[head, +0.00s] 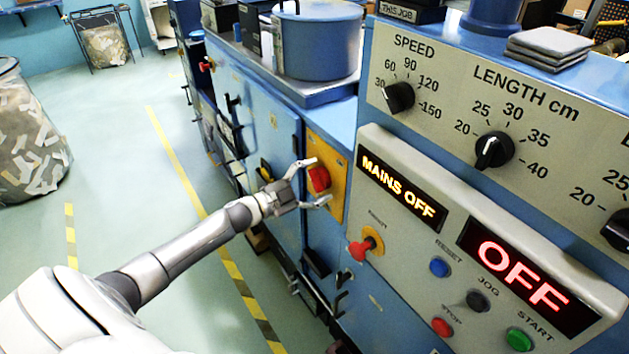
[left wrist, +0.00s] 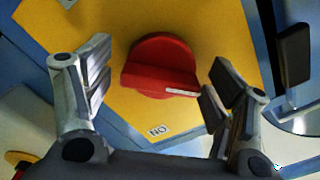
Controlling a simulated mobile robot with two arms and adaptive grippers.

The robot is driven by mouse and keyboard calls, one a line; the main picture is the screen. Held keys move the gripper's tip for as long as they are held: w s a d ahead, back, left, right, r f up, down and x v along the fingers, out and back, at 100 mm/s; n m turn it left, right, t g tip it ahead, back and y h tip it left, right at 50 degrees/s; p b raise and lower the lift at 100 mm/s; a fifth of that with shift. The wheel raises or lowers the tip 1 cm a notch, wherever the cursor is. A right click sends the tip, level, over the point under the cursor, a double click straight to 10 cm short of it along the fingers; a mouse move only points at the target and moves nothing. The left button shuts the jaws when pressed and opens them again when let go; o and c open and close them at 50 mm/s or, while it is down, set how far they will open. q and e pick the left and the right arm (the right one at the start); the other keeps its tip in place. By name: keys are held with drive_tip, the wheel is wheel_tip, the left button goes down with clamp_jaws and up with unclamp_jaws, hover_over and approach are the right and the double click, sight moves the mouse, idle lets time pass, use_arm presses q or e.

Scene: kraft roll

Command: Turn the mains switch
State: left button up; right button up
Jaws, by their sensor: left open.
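The mains switch (head: 318,179) is a red rotary knob on a yellow plate (head: 338,193) on the side of the blue machine. In the left wrist view the knob (left wrist: 160,62) has a raised grip bar with a white mark at its right end. An "ON" label (left wrist: 158,130) sits below it, upside down. My left gripper (head: 320,181) is open in front of the plate, one finger on each side of the knob. In the left wrist view both fingers stand apart from the knob. A panel display (head: 402,187) reads "MAINS OFF". My right gripper is out of view.
The grey control panel (head: 455,235) juts out to the right of the switch, with a red knob (head: 364,247), several buttons and an "OFF" display (head: 520,275). A bin of scraps (head: 28,140) stands at left. The floor (head: 110,140) between is clear.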

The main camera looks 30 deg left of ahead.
use_arm(q)
drive_tip(key=shift+c, duration=0.3)
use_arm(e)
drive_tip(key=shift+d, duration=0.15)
use_arm(q)
drive_tip(key=shift+c, duration=1.1)
drive_tip(key=c, duration=0.7)
drive_tip(key=shift+c, duration=0.2)
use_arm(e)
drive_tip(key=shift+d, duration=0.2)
